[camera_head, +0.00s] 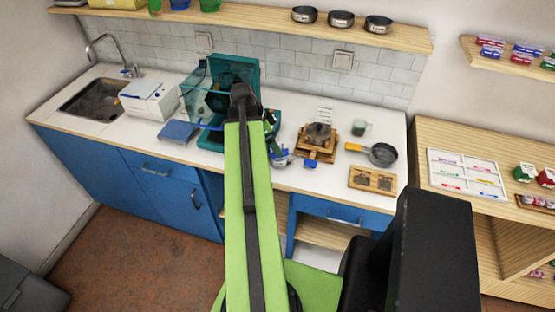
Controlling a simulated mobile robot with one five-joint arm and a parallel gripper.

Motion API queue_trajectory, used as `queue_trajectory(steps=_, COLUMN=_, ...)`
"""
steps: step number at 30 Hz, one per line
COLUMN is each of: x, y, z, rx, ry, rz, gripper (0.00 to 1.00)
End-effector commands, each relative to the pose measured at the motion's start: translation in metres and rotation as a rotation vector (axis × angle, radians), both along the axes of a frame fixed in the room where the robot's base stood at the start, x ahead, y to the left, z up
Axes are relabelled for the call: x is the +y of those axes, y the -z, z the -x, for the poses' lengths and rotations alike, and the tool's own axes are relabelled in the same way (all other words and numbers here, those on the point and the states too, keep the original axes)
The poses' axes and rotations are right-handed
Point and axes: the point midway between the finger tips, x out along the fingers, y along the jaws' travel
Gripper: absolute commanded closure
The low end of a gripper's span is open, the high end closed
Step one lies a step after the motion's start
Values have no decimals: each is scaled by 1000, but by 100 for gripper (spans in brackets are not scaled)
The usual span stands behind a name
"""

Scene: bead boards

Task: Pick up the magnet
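I cannot pick out a magnet with certainty in this view. A white board (466,192) with several small coloured pieces lies on the wooden shelf unit at the right; the pieces are too small to identify. My green and black arm reaches forward over the counter. My gripper (273,140) seems to be just right of the arm's far end, near a teal open case (243,70) and a small blue-and-white item (281,157). Its fingers are too small and partly hidden by the arm, so I cannot tell whether they are open.
The white counter (335,186) holds a sink (96,100), a white box (150,101), a wooden stand (316,150), a pan (383,154) and a wooden tray (371,189). A wall shelf (250,17) runs above. Open floor (135,253) lies at lower left.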

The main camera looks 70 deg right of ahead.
Motion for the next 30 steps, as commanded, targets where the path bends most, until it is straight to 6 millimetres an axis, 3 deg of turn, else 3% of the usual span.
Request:
queue_trajectory(steps=5, x=-1, y=4, z=1, rx=0, ry=0, rz=0, gripper=6)
queue_trajectory(steps=14, x=-15, y=49, z=13, rx=0, ry=0, rz=0, gripper=6)
queue_trajectory(steps=21, x=-16, y=47, z=14, rx=0, ry=-1, rz=0, gripper=6)
queue_trajectory(steps=30, x=-16, y=47, z=14, rx=0, ry=-2, rz=0, gripper=44)
